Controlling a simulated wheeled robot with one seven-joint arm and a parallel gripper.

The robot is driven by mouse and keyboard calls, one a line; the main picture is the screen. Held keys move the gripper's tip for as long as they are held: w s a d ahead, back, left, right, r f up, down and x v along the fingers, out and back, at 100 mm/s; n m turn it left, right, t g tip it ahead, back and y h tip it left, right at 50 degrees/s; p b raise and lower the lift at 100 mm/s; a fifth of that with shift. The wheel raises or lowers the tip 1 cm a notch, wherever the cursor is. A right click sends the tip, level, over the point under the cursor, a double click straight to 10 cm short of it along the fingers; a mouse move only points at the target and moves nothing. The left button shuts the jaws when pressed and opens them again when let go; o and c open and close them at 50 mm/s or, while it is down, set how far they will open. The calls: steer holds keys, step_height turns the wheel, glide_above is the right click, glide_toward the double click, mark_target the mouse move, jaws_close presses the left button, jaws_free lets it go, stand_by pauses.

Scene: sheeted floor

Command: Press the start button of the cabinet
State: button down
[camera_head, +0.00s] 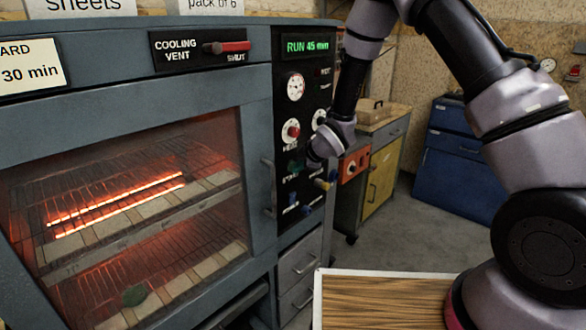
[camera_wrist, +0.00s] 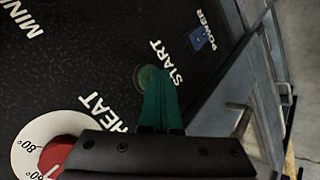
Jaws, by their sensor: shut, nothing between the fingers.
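The cabinet (camera_head: 120,118) is a grey-blue oven with a glass door and glowing orange heating bars inside. Its black control panel (camera_head: 300,105) is on the right, with a lit green display (camera_head: 307,46) reading "RUN 45 min". In the wrist view, the round green start button (camera_wrist: 143,80) sits beside the word START. My gripper (camera_wrist: 154,70) is shut and empty, with its green fingertips overlapping the button and hiding part of it. Whether they touch it is hard to tell. In the head view my gripper (camera_head: 296,167) is at the panel, below the dials.
A red heat knob (camera_wrist: 54,155) and a blue power switch (camera_wrist: 202,38) flank the start button. The door handle (camera_head: 269,188) is left of the panel. A cooling vent lever (camera_head: 227,47) is above. A wooden board (camera_head: 385,300) lies in front; a yellow-doored cart (camera_head: 381,175) stands behind.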

steer(key=shift+s+d, duration=0.5)
steer(key=shift+d, duration=0.1)
steer(key=shift+d, duration=0.1)
steer(key=s+d, duration=0.1)
steer(key=d, duration=0.1)
steer(key=s+d, duration=0.1)
steer(key=s, duration=0.1)
steer(key=shift+d, duration=0.4)
stand_by(0.6)
